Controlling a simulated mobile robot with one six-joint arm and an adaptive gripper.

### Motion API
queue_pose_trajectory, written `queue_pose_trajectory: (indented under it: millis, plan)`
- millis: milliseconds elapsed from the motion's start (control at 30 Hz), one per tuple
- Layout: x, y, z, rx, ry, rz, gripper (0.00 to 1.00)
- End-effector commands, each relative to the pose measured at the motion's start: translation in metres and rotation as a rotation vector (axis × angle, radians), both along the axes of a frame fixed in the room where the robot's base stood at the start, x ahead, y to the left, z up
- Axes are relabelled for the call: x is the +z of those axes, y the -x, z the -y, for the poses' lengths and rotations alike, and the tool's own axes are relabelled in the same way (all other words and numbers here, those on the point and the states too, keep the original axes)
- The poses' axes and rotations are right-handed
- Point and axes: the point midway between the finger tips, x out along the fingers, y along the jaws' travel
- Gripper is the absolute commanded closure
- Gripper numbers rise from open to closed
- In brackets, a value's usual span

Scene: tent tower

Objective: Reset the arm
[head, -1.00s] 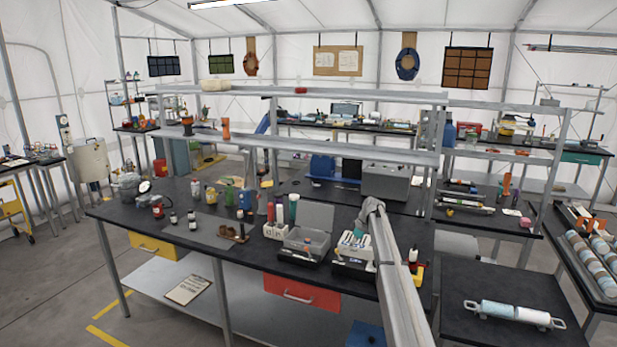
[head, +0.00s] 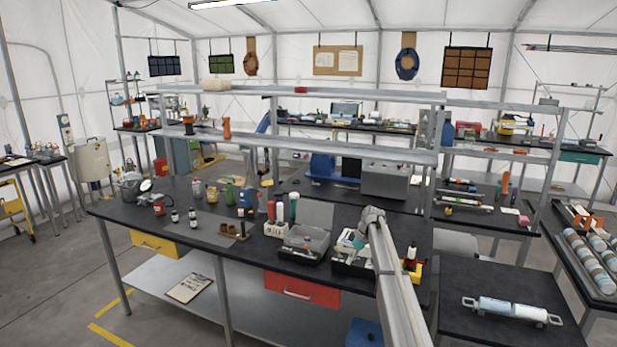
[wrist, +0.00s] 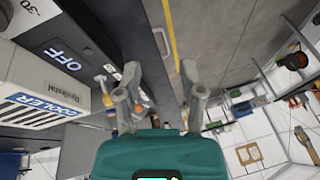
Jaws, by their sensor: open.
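In the wrist view my gripper (wrist: 160,78) has a teal body and two grey fingers spread apart, with nothing held between them. In the head view my arm reaches from the bottom edge over the front right of the black workbench (head: 170,232). The gripper itself is mostly hidden there behind the arm and among the bench items. A dark box-like station (head: 345,266) sits on the bench just left of the arm.
A grey device with a "COOLER" label (wrist: 45,108) and a dark panel marked "OFF" (wrist: 62,60) fill the left of the wrist view. A clear-lidded box (head: 305,243), a white tube rack (head: 277,229) and a small red-and-yellow item (head: 412,265) stand near the arm.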

Motion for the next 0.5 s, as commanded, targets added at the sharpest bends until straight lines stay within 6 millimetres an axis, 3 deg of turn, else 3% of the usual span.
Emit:
queue_pose_trajectory:
  millis: [33,167,500]
  plan:
    - [-0.001,0.019,-0.002,-0.02,0.009,-0.009,0.49]
    - [-0.002,0.062,-0.004,-0.094,0.042,-0.036,0.49]
    - [-0.008,0.203,-0.008,-0.37,0.155,-0.112,0.49]
